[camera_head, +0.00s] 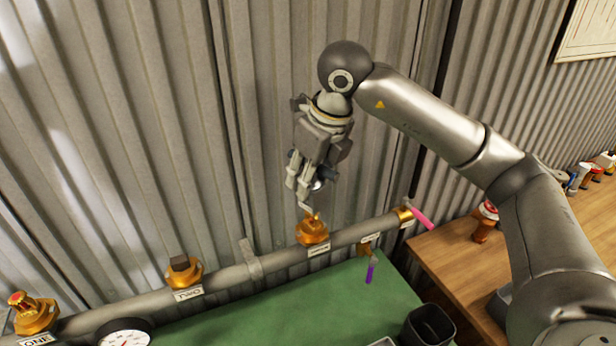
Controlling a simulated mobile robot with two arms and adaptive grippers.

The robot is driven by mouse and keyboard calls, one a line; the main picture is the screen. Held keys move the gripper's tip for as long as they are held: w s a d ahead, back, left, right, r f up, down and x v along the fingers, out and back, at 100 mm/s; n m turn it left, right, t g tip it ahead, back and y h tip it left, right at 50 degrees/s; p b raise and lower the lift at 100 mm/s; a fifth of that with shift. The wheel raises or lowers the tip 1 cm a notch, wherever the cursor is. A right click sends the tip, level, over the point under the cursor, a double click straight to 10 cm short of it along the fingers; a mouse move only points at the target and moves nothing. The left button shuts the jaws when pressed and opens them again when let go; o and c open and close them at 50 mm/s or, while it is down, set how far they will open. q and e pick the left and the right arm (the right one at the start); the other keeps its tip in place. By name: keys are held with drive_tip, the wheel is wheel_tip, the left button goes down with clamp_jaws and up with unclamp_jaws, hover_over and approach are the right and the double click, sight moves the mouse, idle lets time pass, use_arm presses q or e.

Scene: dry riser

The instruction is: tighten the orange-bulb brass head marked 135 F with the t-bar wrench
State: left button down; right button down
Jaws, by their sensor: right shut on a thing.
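My right gripper (305,178) hangs pointing down above the third brass fitting (313,232) on the grey pipe. It is shut on a small silver-grey metal piece that looks like the t-bar wrench (318,185), mostly hidden by the fingers. A thin pale tip (305,206) reaches down to the top of that fitting; I cannot tell whether it touches. A brass piece stands up on the fitting, but its bulb colour and 135 F mark cannot be made out. My left gripper is not in view.
The pipe (222,280) also carries fitting TWO (184,271) with a dark square top and fitting ONE (35,313) with a red-orange top. A gauge (126,334), purple-handled valve (370,272) and pink handle (421,217) are near. A black bin (428,325) stands on the green mat (300,308). Corrugated wall behind.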

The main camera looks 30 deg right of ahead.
idle(0.7)
drive_tip(key=shift+f+b, duration=2.55)
drive_tip(key=shift+f, duration=0.1)
drive_tip(key=m+h, duration=0.1)
drive_tip(key=m, duration=0.2)
drive_tip(key=shift+d+m+b, duration=0.1)
drive_tip(key=shift+m+b, duration=0.25)
drive_tip(key=shift+m, duration=0.05)
drive_tip(key=shift+d+m+h, duration=0.1)
drive_tip(key=shift+m+h, duration=0.3)
drive_tip(key=shift+m, duration=0.6)
